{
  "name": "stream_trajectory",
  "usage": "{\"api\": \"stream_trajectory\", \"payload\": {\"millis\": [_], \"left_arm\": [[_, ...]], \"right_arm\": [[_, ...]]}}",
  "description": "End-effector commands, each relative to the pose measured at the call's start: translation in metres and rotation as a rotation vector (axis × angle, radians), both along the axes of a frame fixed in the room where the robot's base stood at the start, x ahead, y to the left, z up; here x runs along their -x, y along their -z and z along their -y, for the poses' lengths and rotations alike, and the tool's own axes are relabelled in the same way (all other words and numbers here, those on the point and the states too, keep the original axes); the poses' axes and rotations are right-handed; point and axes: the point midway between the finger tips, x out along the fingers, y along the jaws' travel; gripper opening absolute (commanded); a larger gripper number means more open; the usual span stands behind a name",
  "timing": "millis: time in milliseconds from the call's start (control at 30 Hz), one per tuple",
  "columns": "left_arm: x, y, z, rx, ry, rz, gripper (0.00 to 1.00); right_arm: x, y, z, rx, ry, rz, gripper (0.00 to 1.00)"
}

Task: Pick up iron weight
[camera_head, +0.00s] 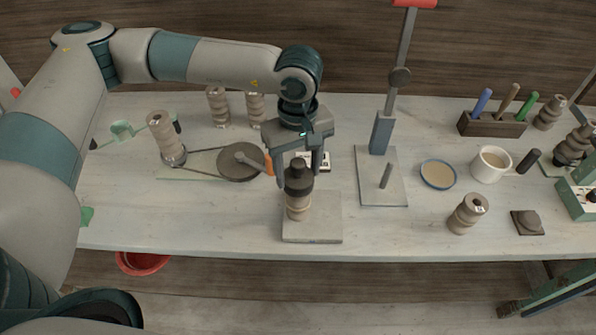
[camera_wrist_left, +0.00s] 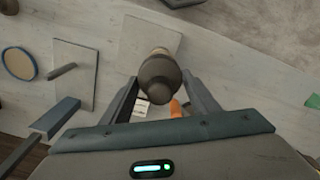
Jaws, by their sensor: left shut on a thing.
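The iron weight (camera_head: 298,182) is a dark, knob-topped piece. It sits upright above a tan ribbed clay piece (camera_head: 298,207) on a pale square board (camera_head: 325,222). In the left wrist view the weight (camera_wrist_left: 159,74) is between the two fingers. My left gripper (camera_head: 301,163) comes down from above and is shut on the weight's upper part. Whether the weight still touches the clay piece below is hard to tell. My right gripper is not in view.
Left of the gripper are a round dark disc (camera_head: 241,162) and a clay stack (camera_head: 166,138). To the right stand a lever post on a plate (camera_head: 382,193), a saucer (camera_head: 438,174), a white mug (camera_head: 490,164) and a ribbed clay piece (camera_head: 468,213). The table's front left is clear.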

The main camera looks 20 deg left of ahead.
Motion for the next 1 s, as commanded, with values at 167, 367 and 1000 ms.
{"api": "stream_trajectory", "payload": {"millis": [167,367,1000], "left_arm": [[-0.002,-0.006,0.001,0.002,0.0,0.005,0.0],[-0.001,-0.021,0.001,0.002,0.001,0.006,0.0],[0.059,-0.08,0.041,0.002,0.007,0.006,0.0]], "right_arm": [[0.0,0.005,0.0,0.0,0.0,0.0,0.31],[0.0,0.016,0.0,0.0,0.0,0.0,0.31],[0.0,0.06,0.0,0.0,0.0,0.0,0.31]]}}
